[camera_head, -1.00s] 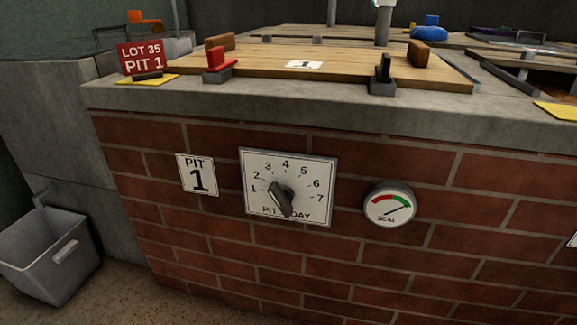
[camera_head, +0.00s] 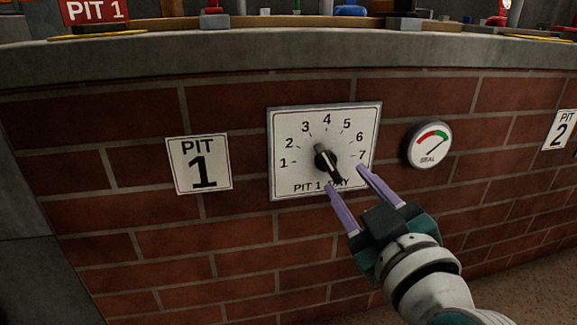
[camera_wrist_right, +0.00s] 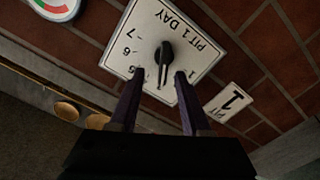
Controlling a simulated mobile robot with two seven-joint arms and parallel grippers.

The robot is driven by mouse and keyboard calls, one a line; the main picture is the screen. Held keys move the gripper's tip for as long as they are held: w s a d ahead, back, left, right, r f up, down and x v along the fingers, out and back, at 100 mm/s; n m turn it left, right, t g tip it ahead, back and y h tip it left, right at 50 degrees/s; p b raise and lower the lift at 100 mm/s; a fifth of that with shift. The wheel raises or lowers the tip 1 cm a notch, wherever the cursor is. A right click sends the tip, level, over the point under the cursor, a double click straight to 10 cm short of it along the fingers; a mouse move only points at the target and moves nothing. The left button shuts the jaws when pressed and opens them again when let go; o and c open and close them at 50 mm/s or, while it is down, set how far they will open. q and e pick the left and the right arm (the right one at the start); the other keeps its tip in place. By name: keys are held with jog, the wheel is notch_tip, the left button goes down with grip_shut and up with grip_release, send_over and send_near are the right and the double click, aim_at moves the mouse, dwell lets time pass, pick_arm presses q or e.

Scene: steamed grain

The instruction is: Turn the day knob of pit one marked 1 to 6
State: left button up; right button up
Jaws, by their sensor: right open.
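The day knob (camera_head: 325,160) of pit one is a black elongated handle on a white dial plate (camera_head: 281,180) marked 1 to 7, fixed to the brick wall. The knob lies aslant, its upper end towards the top of the dial; I cannot tell the exact number it marks. My right gripper (camera_head: 346,178) is open, with its purple fingers at the lower right of the knob. In the right wrist view the knob (camera_wrist_right: 165,52) shows upside down just beyond and between the open fingertips (camera_wrist_right: 159,75). Contact is not visible. My left gripper is out of view.
A PIT 1 sign (camera_head: 183,181) is left of the dial. A round seal gauge (camera_head: 428,145) is to its right, near the right fingers. A PIT 2 sign (camera_head: 561,129) is farther right. A concrete ledge (camera_head: 230,54) runs above.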

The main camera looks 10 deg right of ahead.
aim_at(332, 168)
jog(key=w+b, duration=0.1)
jog(key=w, duration=0.1)
jog(key=w+a+b, duration=0.1)
jog(key=w, duration=0.1)
jog(key=shift+w+f, duration=0.2)
jog(key=shift+w, duration=0.05)
jog(key=shift+w+d+r, duration=0.15)
jog(key=shift+w, duration=0.25)
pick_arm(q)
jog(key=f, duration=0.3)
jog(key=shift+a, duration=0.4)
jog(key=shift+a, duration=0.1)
pick_arm(e)
jog(key=shift+c, duration=0.2)
jog(key=c, duration=0.3)
grip_shut()
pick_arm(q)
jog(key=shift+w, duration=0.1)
